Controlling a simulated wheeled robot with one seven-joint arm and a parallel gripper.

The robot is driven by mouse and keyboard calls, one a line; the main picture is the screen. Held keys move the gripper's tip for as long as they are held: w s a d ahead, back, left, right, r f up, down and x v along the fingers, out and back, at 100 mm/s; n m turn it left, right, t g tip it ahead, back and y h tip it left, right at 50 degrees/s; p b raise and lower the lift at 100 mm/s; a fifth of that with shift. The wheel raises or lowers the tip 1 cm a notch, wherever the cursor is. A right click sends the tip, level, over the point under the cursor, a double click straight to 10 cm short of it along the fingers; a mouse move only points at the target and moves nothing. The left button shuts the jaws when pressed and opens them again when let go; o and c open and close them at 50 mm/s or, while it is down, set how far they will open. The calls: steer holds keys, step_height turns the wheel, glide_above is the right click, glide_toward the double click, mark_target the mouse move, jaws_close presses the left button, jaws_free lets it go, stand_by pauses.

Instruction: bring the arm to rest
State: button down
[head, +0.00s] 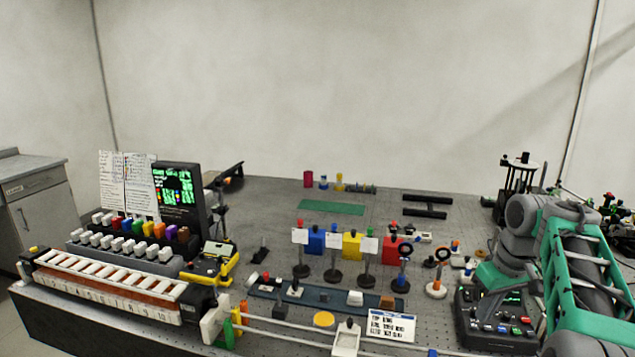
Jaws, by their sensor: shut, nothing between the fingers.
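My arm (585,265), grey with green parts, fills the right side of the head view. It rises from the lower right corner and bends at a grey joint near the bench's right side. I cannot make out my gripper or its fingertips in this view. The dark perforated bench (265,215) spreads out to the left of my arm.
A black control box (495,322) with coloured buttons sits close to my arm. Several posts with white cards stand mid-bench near a blue block (315,240) and a yellow block (351,245). A long white-topped rack (105,285) and a dark screen (178,190) stand left.

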steer(key=s+a+f+m, duration=0.1)
steer(key=s+a, duration=0.3)
steer(key=a, duration=0.4)
steer(key=s+a+f+m, duration=0.15)
steer(key=s+a, duration=0.25)
steer(key=a, duration=0.4)
steer(key=s+a+f+t, duration=0.1)
steer(key=s+a+f, duration=0.3)
steer(key=s+f, duration=0.3)
steer(key=shift+s+a+h, duration=0.15)
steer(key=shift+s+h, duration=0.15)
steer(key=shift+s, duration=0.95)
